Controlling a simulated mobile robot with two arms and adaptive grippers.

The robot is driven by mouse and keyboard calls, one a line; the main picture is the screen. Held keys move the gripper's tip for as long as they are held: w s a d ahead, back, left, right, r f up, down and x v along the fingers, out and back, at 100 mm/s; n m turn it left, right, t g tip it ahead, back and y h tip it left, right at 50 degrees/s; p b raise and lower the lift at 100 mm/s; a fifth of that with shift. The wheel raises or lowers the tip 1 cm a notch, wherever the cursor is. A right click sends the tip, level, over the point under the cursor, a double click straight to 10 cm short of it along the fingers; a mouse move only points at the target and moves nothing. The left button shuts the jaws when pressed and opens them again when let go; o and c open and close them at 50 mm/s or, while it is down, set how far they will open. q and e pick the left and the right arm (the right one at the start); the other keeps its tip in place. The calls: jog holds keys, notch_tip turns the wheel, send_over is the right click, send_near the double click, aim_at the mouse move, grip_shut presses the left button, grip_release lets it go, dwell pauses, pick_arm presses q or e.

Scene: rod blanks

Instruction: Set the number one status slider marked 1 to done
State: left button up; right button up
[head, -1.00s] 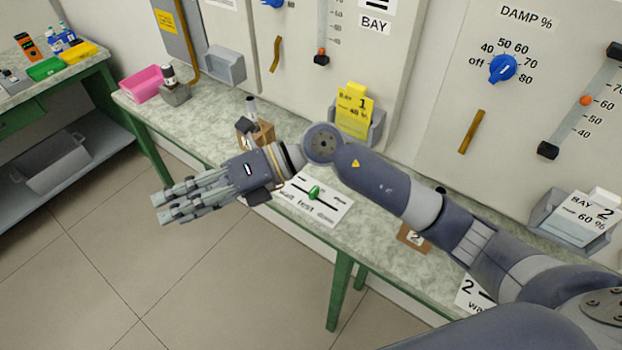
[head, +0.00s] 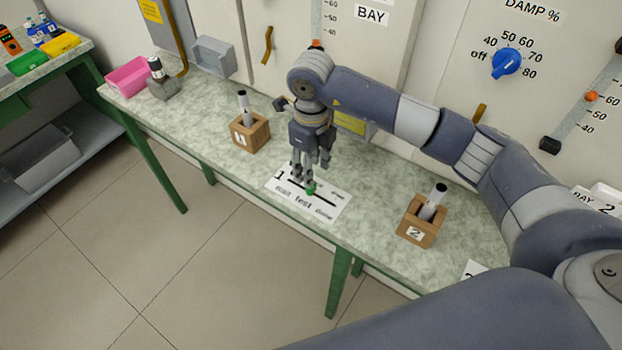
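The number 1 status slider is a white card (head: 328,208) lying flat on the bench, marked 1, with a black line above the words wait, test and done. Its green knob (head: 311,188) stands near the middle of the line, about over "test". My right gripper (head: 308,172) points down over the card, its fingertips close to the knob on the upper-left side. Whether they touch it, and how wide the fingers are, I cannot tell. The fingers hide part of the card's upper left. My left gripper is not in view.
A wooden block marked 1 (head: 250,135) holding a rod stands left of the gripper. A block marked 2 (head: 421,221) holding a rod stands to the right. A pink bin (head: 128,77) sits at the bench's far left. Wall panels rise behind the bench.

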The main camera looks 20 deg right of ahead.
notch_tip(320, 180, down, 7)
jog(key=shift+r+p, duration=0.2)
jog(key=shift+p, duration=0.5)
